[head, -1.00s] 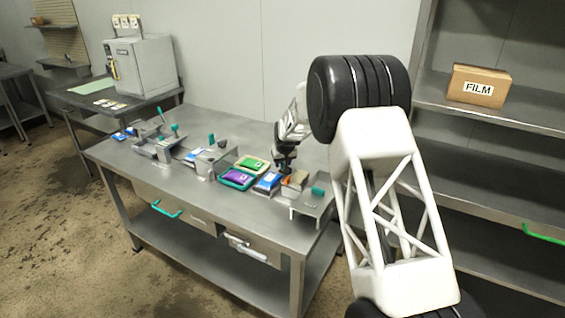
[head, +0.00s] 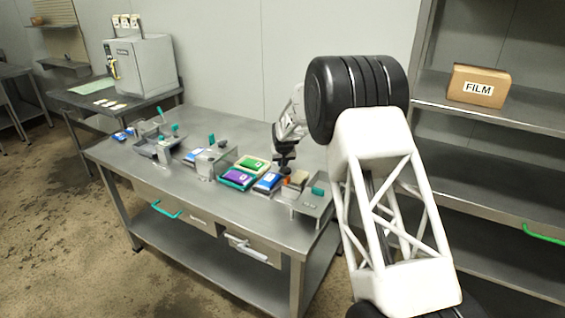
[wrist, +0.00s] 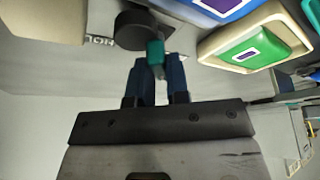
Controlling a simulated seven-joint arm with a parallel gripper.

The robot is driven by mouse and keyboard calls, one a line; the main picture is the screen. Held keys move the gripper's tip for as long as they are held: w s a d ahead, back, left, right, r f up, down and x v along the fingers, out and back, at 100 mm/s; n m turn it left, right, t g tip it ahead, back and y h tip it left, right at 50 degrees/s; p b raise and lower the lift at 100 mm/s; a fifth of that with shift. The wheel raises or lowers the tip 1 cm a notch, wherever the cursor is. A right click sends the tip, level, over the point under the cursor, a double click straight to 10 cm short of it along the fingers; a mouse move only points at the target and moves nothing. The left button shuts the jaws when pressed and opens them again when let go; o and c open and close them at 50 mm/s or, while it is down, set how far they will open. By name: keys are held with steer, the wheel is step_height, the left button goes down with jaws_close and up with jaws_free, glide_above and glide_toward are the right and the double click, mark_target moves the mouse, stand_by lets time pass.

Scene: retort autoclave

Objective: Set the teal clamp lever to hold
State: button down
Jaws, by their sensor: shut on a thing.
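The teal clamp lever (wrist: 155,50) shows in the wrist view as a short teal grip beside a dark round pivot (wrist: 136,30). My gripper (wrist: 161,70) has its two blue fingers around the teal grip, shut on it. In the head view my gripper (head: 284,163) is low over the right part of the steel bench (head: 200,118). There it hides the lever, so I cannot tell the lever's exact angle.
Green (head: 252,164) and purple (head: 237,178) packs sit in trays left of my gripper, with a blue pack (head: 268,182) in front. A metal fixture with a teal part (head: 318,190) stands to the right. Other fixtures with teal levers (head: 175,128) stand farther left.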

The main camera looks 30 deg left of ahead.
steer(key=m+h, duration=0.1)
steer(key=m, duration=0.3)
steer(key=shift+t, duration=0.4)
steer(key=m+h, duration=0.2)
steer(key=m, duration=0.2)
steer(key=shift+a, duration=0.15)
steer(key=m+h, duration=0.1)
steer(key=m, duration=0.3)
steer(key=shift+m+h, duration=0.4)
steer(key=shift+m+g+h, duration=0.6)
steer(key=shift+m, duration=1.4)
steer(key=c, duration=1.1)
jaws_free()
steer(key=shift+a, duration=0.1)
steer(key=v, duration=0.7)
steer(key=shift+r, duration=0.35)
